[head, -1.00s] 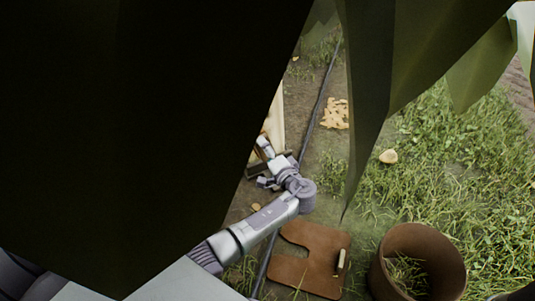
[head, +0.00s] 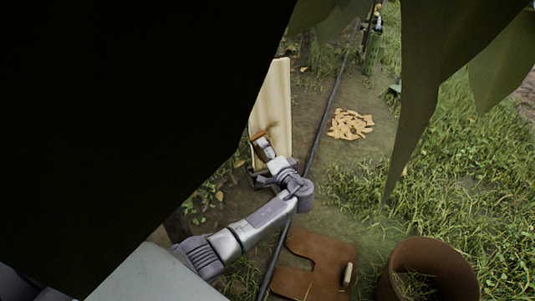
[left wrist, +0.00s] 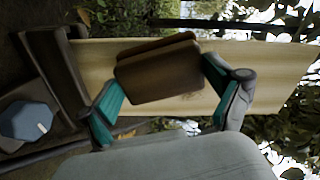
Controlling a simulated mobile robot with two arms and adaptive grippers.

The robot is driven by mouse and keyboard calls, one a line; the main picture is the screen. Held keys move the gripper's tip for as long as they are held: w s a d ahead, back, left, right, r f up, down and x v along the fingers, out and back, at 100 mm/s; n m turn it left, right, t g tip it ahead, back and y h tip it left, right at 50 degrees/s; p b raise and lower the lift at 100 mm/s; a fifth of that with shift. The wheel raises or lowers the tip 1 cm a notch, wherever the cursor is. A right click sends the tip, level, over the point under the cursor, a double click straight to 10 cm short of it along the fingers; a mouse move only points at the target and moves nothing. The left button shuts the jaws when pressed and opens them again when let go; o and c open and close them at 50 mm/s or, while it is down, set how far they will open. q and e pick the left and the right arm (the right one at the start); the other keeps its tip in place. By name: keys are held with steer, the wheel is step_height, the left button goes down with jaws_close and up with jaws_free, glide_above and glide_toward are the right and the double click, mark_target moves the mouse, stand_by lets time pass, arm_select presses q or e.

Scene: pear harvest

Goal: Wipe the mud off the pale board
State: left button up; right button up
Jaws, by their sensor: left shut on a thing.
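The pale board (head: 274,90) stands upright on the ground, partly hidden on its left by a big dark leaf. My left gripper (head: 262,146) is at the board's lower part. In the left wrist view the board (left wrist: 275,75) runs across behind the gripper (left wrist: 160,93). Its green-padded fingers are shut on a brown block-like pad (left wrist: 158,72), which lies in front of the board; I cannot tell whether it touches. The pad hides part of the board. My right gripper is not in view.
Dark leaves cover the left of the head view, and more hang at upper right. A dark hose (head: 318,130) runs along the ground. Woodchips (head: 350,124) lie on open ground.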

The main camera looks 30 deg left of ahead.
arm_select(q)
steer(key=shift+b+x, duration=0.5)
steer(key=shift+x, duration=0.5)
